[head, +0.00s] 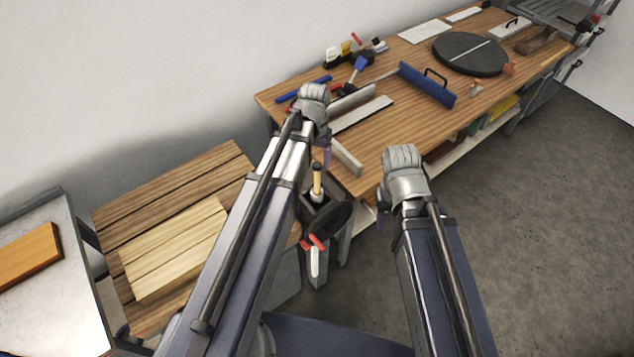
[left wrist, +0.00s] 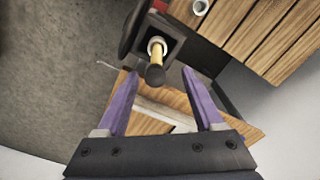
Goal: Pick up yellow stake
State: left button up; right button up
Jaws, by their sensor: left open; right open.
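The yellow stake (head: 317,181) stands upright in a dark square holder (head: 307,214) between the two benches. In the left wrist view the stake (left wrist: 157,52) has a dark rounded end turned toward the camera. My left gripper (head: 326,158) is open and empty, with one purple finger showing above the stake in the head view. In the left wrist view its fingertips (left wrist: 159,72) lie on either side of the stake's dark end; I cannot tell how far above it they are. My right gripper (head: 381,207) is mostly hidden behind its wrist, right of the holder.
A long wooden workbench (head: 380,150) with a blue-bladed tool (head: 427,86) and a round dark disc (head: 470,54) is behind. A slatted wooden table (head: 150,185) is at left. A red-and-white tool (head: 315,258) hangs at the holder. Grey floor (head: 540,220) is clear at right.

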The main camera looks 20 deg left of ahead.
aim_at(317, 172)
pick_arm(q)
jog(key=shift+s+d+f+b, duration=0.1)
jog(key=shift+d+f+b, duration=0.05)
jog(key=shift+f+b, duration=1.2)
jog(key=shift+d+f+b, duration=0.15)
jog(key=shift+f+b, duration=1.1)
jog(key=shift+f, duration=0.05)
jog(key=shift+r, duration=0.1)
grip_shut()
